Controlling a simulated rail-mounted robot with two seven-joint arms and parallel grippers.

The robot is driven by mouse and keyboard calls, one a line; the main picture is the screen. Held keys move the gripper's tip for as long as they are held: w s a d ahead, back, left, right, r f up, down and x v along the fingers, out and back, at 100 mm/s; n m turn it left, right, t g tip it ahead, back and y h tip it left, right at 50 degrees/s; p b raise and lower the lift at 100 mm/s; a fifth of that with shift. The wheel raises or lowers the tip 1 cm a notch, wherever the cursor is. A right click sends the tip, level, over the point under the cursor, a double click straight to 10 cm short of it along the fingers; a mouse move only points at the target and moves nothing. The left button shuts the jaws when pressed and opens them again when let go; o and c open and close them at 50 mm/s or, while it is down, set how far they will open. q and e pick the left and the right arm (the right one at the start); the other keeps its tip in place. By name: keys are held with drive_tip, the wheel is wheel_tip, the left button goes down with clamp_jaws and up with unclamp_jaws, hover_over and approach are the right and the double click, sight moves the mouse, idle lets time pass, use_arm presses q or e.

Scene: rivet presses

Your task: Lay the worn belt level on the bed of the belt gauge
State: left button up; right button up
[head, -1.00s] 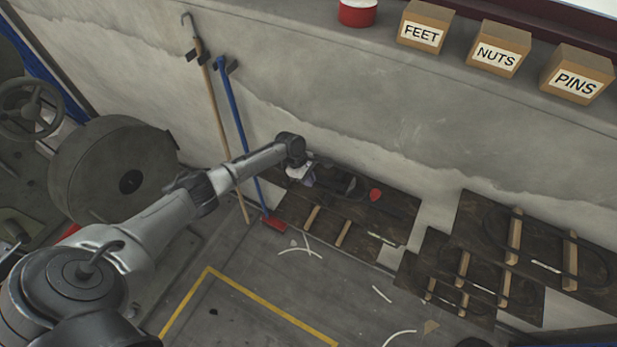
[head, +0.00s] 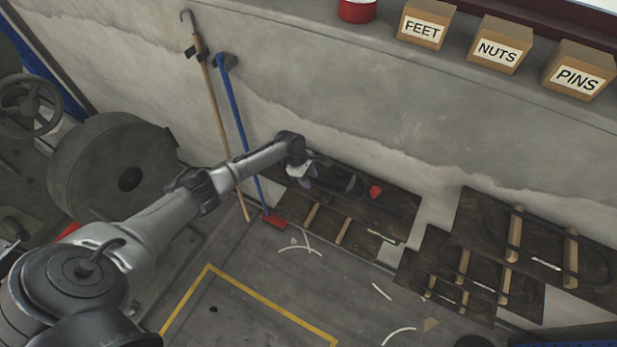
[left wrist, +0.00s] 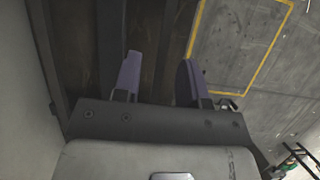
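My left gripper (head: 307,181) is low at the left end of a dark board (head: 398,208) by the wall. In the left wrist view its two purple fingers (left wrist: 157,72) stand apart, with dark board and darker strips behind them. I cannot tell whether a belt lies between the fingers. A dark curved band (head: 350,184) shows on this board beside the gripper, next to a red piece (head: 375,192). Other dark boards (head: 465,222) to the right carry dark loops and wooden bars. I cannot tell which loop is the worn belt, nor pick out the belt gauge. My right gripper is out of view.
A broom with a blue handle (head: 236,115) and a hooked wooden pole (head: 214,95) lean on the wall.

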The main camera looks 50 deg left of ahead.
use_arm(q)
drive_tip(key=shift+a+r, duration=0.15)
drive_tip(key=shift+r, duration=0.05)
drive_tip(key=v, duration=1.3)
drive_tip(key=shift+r, duration=0.2)
drive_tip(key=shift+s, duration=0.15)
